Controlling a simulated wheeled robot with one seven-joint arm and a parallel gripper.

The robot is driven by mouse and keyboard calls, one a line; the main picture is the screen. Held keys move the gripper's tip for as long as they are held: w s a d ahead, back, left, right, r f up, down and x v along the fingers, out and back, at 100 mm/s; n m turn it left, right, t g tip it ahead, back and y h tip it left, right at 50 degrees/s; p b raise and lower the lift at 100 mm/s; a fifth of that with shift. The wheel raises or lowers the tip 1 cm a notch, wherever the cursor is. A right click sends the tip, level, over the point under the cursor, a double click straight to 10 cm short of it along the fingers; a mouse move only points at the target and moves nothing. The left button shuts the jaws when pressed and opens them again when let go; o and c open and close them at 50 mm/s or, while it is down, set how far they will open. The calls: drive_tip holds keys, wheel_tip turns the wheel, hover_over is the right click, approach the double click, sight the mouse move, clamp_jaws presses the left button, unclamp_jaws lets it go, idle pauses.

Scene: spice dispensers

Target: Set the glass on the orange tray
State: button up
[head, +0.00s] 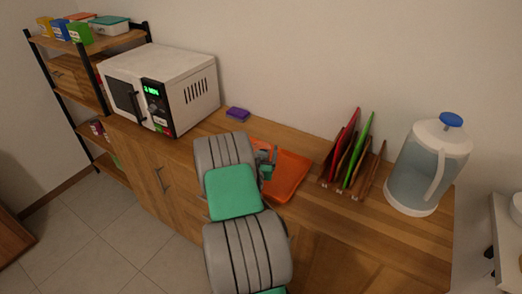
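The orange tray (291,177) lies on the wooden counter, right of my arm. Its left part is hidden behind my arm and gripper. My gripper (266,168) shows only in part, as small dark and teal pieces over the tray's left side. Whether its fingers are open or shut is not visible. I cannot make out the glass; my arm may hide it.
A white microwave (164,88) stands on the counter to the left, with a purple sponge-like block (237,113) beside it. A rack with coloured boards (354,152) stands right of the tray. A large water jug (428,168) stands at the right end.

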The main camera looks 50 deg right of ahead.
drive_tip(key=shift+a+r, duration=0.1)
drive_tip(key=shift+r, duration=0.05)
drive_tip(key=b+v, duration=0.4)
drive_tip(key=v, duration=0.7)
drive_tip(key=shift+a+b, duration=0.15)
drive_tip(key=shift+b, duration=0.15)
drive_tip(key=shift+s+a, duration=0.25)
drive_tip(key=shift+w+d+r+m+g, duration=0.1)
drive_tip(key=shift+r+m+g, duration=0.05)
drive_tip(key=shift+m+g, duration=0.15)
drive_tip(key=shift+w+r+m+g, duration=0.25)
drive_tip(key=shift+m+g, duration=0.25)
drive_tip(key=shift+g, duration=0.3)
drive_tip(key=w+a+n+y, duration=0.1)
drive_tip(key=a+n+y, duration=0.25)
drive_tip(key=a, duration=0.55)
drive_tip(key=w+a+n+g+y, duration=0.1)
drive_tip(key=w+a+n+y, duration=0.1)
drive_tip(key=a+y, duration=0.5)
drive_tip(key=w+a+n+y, duration=0.1)
drive_tip(key=a+n+y, duration=0.1)
drive_tip(key=a, duration=1)
drive_tip(key=s+a+r+n+g+y+p, duration=0.1)
drive_tip(key=s+a+r+n+g+y, duration=0.1)
drive_tip(key=s+a+n, duration=0.4)
drive_tip(key=shift+s+a+r+n+y+p, duration=0.3)
drive_tip(key=shift+a+r+y, duration=0.5)
drive_tip(key=shift+a, duration=1.4)
